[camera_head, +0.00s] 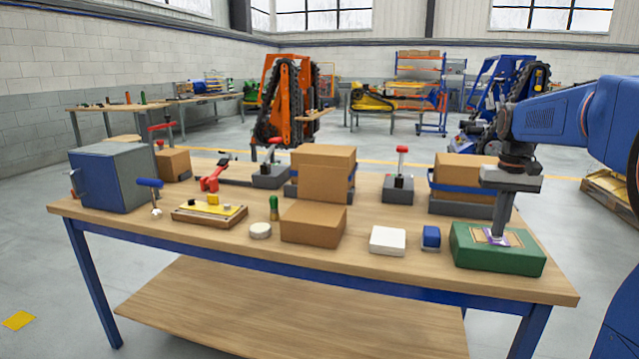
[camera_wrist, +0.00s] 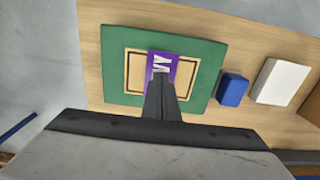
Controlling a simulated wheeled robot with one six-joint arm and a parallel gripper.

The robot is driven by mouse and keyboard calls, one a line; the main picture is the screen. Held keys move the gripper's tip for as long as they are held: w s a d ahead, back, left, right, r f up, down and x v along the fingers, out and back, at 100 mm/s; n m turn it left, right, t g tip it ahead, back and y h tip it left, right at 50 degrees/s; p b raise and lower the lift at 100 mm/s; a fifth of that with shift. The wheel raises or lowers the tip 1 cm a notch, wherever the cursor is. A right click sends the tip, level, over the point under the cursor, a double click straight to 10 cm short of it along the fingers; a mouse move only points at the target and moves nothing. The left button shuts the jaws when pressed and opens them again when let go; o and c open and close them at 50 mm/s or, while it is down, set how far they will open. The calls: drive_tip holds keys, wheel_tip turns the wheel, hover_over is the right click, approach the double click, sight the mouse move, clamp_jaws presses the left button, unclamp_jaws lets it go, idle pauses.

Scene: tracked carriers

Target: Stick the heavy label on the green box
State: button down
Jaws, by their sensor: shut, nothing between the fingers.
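The green box (camera_head: 497,258) sits at the right front of the wooden table. It also shows in the wrist view (camera_wrist: 206,51), with a tan panel bearing a dark outlined frame on its top. In the wrist view my fingers (camera_wrist: 162,88) cover part of the label and panel.
A blue block (camera_head: 431,237) and a white block (camera_head: 388,240) stand left of the green box. A cardboard box on a grey base with a blue band (camera_head: 461,207) stands close behind my gripper. The table's front edge is near the green box.

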wheel_tip(320, 180, up, 7)
drive_tip(key=shift+f, duration=0.15)
idle(0.7)
drive_tip(key=s+a+f+n+t, duration=0.1)
drive_tip(key=s+a+f, duration=0.2)
drive_tip(key=s+a, duration=0.35)
drive_tip(key=s+a+f+n+t, duration=0.1)
drive_tip(key=s+a+f, duration=0.25)
drive_tip(key=s, duration=0.65)
drive_tip(key=s+a+f+n+t, duration=0.1)
drive_tip(key=s+a+f, duration=0.4)
drive_tip(key=s+f, duration=0.7)
drive_tip(key=shift+s+a+t, duration=0.4)
drive_tip(key=shift+s+t, duration=0.45)
drive_tip(key=shift+t, duration=0.05)
